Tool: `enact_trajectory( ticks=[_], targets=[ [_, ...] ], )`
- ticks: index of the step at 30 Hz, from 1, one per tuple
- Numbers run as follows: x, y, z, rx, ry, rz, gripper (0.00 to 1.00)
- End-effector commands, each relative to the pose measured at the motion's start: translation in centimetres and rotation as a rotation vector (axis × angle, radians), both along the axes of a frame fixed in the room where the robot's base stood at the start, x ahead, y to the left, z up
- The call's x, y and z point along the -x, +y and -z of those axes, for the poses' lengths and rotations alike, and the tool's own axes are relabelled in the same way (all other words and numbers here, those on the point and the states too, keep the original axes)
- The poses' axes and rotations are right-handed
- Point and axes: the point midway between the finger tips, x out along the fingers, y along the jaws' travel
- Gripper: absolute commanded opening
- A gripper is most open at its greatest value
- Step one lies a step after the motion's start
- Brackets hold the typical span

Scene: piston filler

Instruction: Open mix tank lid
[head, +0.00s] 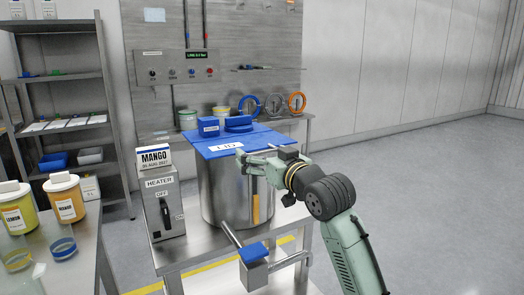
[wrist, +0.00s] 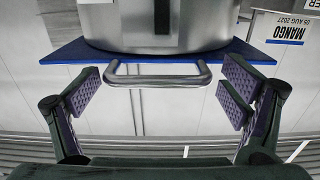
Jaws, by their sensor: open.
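The mix tank (head: 222,195) is a steel pot on the metal table. Its flat blue lid (head: 215,150), labelled "LID", lies across the top and looks closed. In the wrist view, which is upside down, the lid (wrist: 75,54) shows as a blue strip along the tank (wrist: 125,25). A grey metal bar handle (wrist: 158,80) sits at the lid's edge. My gripper (head: 250,156) is at the lid's right side in the head view. In the wrist view my gripper (wrist: 160,96) is open, with the handle between its spread fingers and clear gaps to both pads.
A heater box (head: 164,207) with a switch stands left of the tank, topped by a MANGO sign (head: 154,158). Blue parts (head: 222,125) stand at the lid's rear. A pipe with a blue-topped block (head: 253,256) projects in front. Open floor lies to the right.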

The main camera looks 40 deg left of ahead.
Motion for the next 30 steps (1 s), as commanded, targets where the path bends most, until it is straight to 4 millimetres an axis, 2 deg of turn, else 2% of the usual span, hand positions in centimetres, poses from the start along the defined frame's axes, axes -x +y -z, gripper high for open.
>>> enact_trajectory(
  ticks=[10, 30],
  targets=[
    [-0.17, 0.43, 0.02, -0.001, -0.001, 0.001, 0.92],
    [-0.04, 0.49, 0.03, 0.001, -0.002, -0.002, 0.47]
  ],
)
